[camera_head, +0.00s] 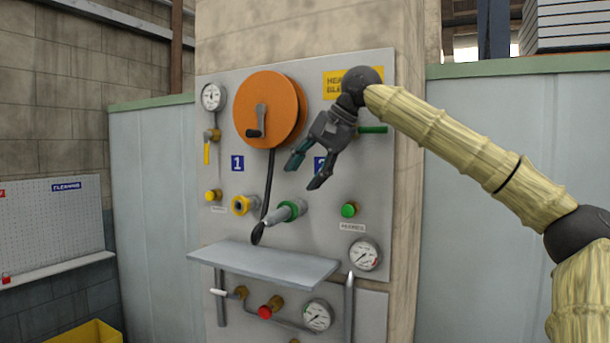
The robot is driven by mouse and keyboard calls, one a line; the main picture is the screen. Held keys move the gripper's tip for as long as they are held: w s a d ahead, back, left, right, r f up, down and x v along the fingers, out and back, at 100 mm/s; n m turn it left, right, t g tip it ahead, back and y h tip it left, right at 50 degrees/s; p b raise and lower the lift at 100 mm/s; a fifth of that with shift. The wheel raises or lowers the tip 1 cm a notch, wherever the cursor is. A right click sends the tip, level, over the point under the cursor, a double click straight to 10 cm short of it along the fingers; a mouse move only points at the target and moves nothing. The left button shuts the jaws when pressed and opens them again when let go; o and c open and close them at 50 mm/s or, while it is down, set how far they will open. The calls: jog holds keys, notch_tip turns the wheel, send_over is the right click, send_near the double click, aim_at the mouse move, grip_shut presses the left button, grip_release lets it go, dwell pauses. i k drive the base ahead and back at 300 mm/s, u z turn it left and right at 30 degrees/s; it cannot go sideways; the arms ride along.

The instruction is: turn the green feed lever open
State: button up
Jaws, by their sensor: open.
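The green feed lever (373,129) sits on the upper right of the grey panel and points sideways to the right. Its left end and its valve are hidden behind my gripper and wrist. My gripper (303,175) is open and empty in front of the panel, its fingers pointing down and to the left. Its fingertips are left of and lower than the green lever. I cannot tell how far the gripper stands off the panel.
An orange reel (283,100) with a black hose is left of my gripper. A yellow lever (207,153) hangs down at far left. Below are a green-collared nozzle (287,212), a green button (349,210), a protruding shelf (265,263) and a gauge (364,255).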

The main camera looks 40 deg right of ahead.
aim_at(372, 130)
jog(key=k, duration=1)
